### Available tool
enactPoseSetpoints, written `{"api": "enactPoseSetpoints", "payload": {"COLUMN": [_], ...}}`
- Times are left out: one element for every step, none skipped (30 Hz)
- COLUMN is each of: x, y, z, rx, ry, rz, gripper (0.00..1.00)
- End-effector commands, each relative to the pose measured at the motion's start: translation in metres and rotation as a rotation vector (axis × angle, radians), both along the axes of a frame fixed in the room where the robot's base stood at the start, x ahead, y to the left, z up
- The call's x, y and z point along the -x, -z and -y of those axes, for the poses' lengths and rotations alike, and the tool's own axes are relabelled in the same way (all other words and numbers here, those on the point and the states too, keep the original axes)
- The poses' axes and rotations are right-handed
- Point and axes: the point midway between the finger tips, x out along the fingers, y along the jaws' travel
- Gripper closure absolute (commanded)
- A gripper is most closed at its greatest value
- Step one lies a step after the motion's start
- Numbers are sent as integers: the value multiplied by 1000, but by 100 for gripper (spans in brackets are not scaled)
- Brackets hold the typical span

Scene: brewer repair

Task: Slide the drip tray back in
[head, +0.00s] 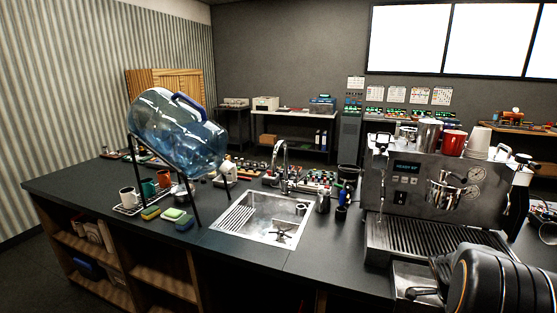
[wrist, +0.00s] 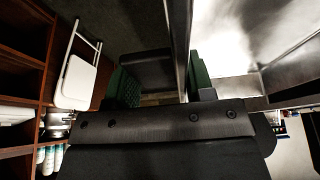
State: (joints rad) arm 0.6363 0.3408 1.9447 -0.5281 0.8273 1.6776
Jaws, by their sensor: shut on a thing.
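The espresso machine (head: 430,190) stands at the right of the counter, with a ribbed metal grate (head: 435,238) low on its front. The metal drip tray (head: 408,272) juts out below the grate towards me, partly hidden by my arm. In the wrist view, my gripper (wrist: 163,85) has a green pad on each side. It is shut on the thin metal wall of the drip tray (wrist: 181,45), which runs up the picture between the pads. Bright metal lies right of that wall. My fingertips are hidden behind my arm in the head view.
A sink (head: 262,215) with a tap is set in the counter left of the machine. Cups (head: 453,142) stand on the machine's top. A blue water bottle (head: 178,130) leans on a black stand. In the wrist view, a white folding stool (wrist: 78,75) and shelves are at left.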

Motion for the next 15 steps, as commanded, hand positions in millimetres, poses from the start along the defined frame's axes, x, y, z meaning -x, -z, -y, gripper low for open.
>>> {"api": "enactPoseSetpoints", "payload": {"x": [-4, -5, -8, -10, -11, -14, -16, -17, -20, -22, -23, -25, -27, -28, -30], "y": [1, 1, 1, 1, 1, 1, 1, 1, 1, 0, 0, 1, 1, 0, 0], "z": [1, 2, 3, 4, 4, 5, 6, 7, 8, 9, 9, 10, 11, 11, 12], "rx": [0, 0, 1, 1, 1, 1, 0, 0, 0, 1, 1, 0, 0, 0, 0], "ry": [0, 0, 0, -1, -1, -1, 0, -1, -1, -2, -2, -3, -3, -3, -3], "rz": [1, 1, 2, 2, 2, 2, 1, 1, 1, 1, 1, 1, 1, 1, 1], "gripper": [89, 89, 89, 89, 89, 89, 89, 89, 89, 89, 89, 89, 89, 89, 89]}}
